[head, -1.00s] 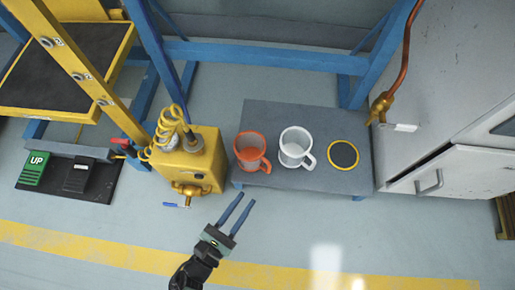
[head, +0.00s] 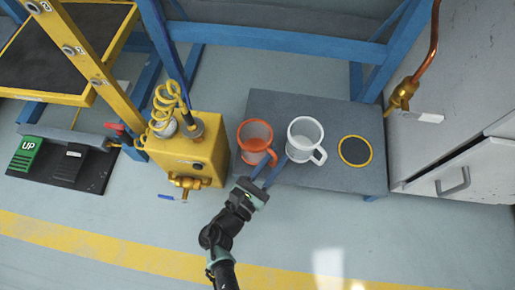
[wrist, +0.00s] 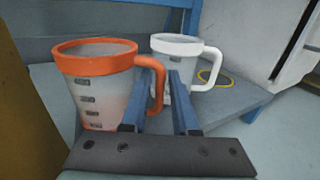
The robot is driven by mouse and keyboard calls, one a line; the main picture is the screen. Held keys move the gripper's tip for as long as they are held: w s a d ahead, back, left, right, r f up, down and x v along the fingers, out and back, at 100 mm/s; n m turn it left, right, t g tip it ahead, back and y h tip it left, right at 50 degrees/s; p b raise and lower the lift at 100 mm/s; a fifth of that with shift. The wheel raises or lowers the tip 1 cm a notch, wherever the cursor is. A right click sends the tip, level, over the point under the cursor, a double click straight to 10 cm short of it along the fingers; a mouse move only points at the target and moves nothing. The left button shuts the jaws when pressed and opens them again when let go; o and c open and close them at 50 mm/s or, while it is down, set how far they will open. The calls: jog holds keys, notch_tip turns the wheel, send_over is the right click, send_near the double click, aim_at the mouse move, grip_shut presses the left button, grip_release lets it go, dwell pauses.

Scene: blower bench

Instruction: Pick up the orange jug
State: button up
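The orange jug (head: 254,137) stands upright at the left of the grey bench top. In the wrist view, the orange jug (wrist: 92,88) has an orange rim, a greyish body with dark measuring marks, and an orange handle on its right. My gripper (head: 274,168) is open at the bench's front edge, by the handle. In the wrist view, the handle shows between the two blue fingers of my gripper (wrist: 160,82); I cannot tell whether they touch it. The left finger partly covers the jug's right side.
A white jug (head: 304,138) stands close to the right of the orange one. A black disc with a yellow ring (head: 355,151) lies farther right on the bench (head: 330,180). A yellow box with a coiled hose (head: 195,155) stands left of the bench. A grey cabinet (head: 450,120) stands right.

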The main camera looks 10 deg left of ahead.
jog(key=shift+w+d, duration=0.1)
jog(key=shift+w, duration=0.1)
grip_shut()
dwell(1.3)
